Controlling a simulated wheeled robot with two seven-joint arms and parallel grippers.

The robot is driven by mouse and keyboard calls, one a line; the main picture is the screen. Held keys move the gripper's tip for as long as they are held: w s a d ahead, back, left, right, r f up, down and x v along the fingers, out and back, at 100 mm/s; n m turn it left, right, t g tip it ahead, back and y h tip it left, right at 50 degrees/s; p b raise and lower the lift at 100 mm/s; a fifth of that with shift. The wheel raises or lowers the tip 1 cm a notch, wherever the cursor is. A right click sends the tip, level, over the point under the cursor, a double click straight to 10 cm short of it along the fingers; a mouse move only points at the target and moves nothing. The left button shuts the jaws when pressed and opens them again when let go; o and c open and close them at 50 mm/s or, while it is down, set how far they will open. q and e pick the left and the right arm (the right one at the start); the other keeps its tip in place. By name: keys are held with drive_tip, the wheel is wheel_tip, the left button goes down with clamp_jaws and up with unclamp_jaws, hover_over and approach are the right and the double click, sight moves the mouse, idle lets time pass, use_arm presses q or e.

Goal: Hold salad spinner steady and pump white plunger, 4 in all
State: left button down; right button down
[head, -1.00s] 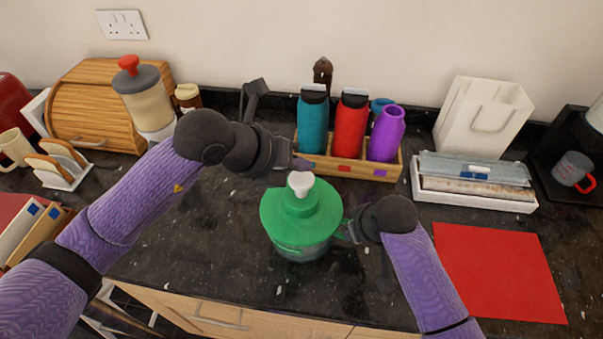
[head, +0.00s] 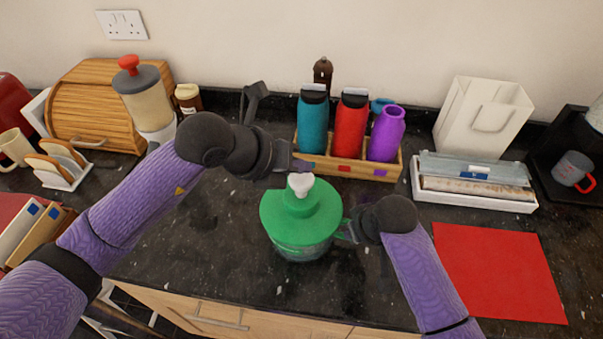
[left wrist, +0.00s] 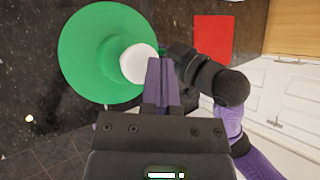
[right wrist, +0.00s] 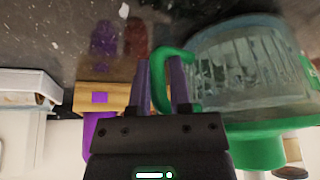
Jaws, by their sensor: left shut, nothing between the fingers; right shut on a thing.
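The salad spinner has a green lid (head: 285,217) and a clear bowl (head: 305,252), and stands upright on the dark counter. Its white plunger (head: 300,185) sticks up from the lid's centre; it also shows in the left wrist view (left wrist: 138,64). My left gripper (head: 301,165) is shut and empty, just above and behind the plunger in the head view. In the left wrist view its fingers (left wrist: 160,75) overlap the plunger's edge; I cannot tell whether they touch. My right gripper (right wrist: 162,85) is shut on the spinner's green handle (right wrist: 160,70) at the bowl's right side.
Behind the spinner, a wooden box (head: 345,167) holds teal, red and purple bottles. A red mat (head: 497,272) lies to the right, with a white tray (head: 475,198) behind it. A blender-like jar (head: 143,95) stands at the left. The counter in front is clear.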

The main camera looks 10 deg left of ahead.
sight(297, 180)
use_arm(q)
drive_tip(key=shift+f, duration=0.2)
drive_tip(key=shift+f, duration=1.55)
idle(1.1)
drive_tip(key=shift+r, duration=2)
drive_tip(key=shift+r, duration=2.5)
drive_tip(key=shift+r, duration=1.9)
